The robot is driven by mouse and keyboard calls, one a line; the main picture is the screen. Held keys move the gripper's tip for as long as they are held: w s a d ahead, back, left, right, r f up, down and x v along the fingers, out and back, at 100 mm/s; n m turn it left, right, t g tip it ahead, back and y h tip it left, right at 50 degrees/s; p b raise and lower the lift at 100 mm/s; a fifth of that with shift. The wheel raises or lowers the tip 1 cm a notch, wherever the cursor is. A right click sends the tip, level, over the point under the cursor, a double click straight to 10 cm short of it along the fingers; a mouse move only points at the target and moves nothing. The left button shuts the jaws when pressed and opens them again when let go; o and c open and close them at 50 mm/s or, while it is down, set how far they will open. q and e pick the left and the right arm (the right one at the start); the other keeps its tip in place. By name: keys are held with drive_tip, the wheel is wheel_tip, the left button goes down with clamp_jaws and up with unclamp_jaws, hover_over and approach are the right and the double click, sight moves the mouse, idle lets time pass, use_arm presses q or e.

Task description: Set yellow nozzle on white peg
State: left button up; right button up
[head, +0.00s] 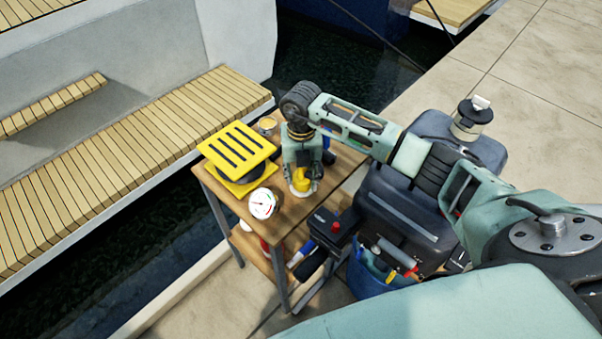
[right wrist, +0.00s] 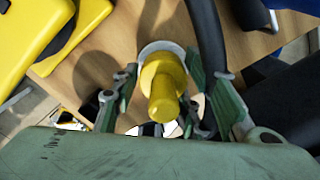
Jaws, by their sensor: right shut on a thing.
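The yellow nozzle (head: 301,178) is between the fingers of my right gripper (head: 302,182), above the small wooden table. In the right wrist view the nozzle (right wrist: 163,85) points toward the camera, with the gripper's green fingers (right wrist: 160,95) on both sides of it. A white round part (right wrist: 154,47), probably the base of the white peg, shows just behind the nozzle's wide end. The peg's shaft is hidden, so I cannot tell whether the nozzle touches it. My right gripper is shut on the nozzle. My left gripper is not in view.
The wooden table (head: 237,203) also holds a yellow slotted block (head: 238,145) and a white round gauge (head: 263,203), left of my gripper. A blue tool bucket (head: 372,278) stands beside the table. Water and a boat bench (head: 130,150) lie left.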

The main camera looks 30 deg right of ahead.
drive_tip(key=shift+f, duration=0.3)
drive_tip(key=o, duration=1)
drive_tip(key=shift+c, duration=0.2)
drive_tip(key=shift+r+p, duration=3.75)
drive_tip(key=shift+r, duration=1.8)
